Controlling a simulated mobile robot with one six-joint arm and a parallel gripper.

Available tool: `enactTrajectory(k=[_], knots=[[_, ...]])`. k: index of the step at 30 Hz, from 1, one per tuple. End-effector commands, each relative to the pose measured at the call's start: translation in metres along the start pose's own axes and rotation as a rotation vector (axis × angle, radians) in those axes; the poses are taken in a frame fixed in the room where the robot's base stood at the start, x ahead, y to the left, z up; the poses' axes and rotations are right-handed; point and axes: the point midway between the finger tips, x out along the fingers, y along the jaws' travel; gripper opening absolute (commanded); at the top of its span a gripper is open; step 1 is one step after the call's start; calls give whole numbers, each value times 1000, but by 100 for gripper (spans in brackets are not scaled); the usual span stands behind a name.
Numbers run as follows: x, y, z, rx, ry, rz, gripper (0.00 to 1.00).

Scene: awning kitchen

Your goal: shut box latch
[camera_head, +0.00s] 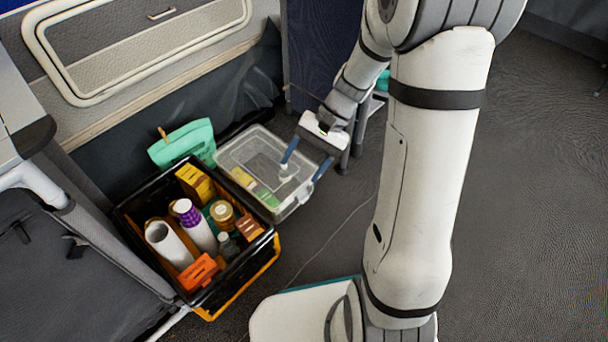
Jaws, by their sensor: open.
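A clear plastic box (245,150) with a pale rim stands on the floor left of the picture's middle. Yellow and green items show inside it. My gripper (299,173) is over the box's right end, its two blue fingers apart and pointing down and left. A small white part shows by the left fingertip. I cannot tell whether the fingers touch the box. A pale latch-like part (304,192) shows at the box's right end, below the right finger. Its exact position is too small to tell.
A black and orange crate (238,291) full of bottles, rolls and packets stands against the box's left side. A green bag (183,143) stands behind. A thin cable lies on the floor. Dark floor (540,200) is free on the right.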

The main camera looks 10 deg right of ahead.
Motion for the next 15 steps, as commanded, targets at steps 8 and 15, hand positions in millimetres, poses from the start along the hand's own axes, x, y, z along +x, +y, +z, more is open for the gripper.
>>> enactTrajectory(k=[8, 15], knots=[[41, -12, -87, 271, -207, -305, 62], [82, -1, -168, 495, -331, -592, 62]])
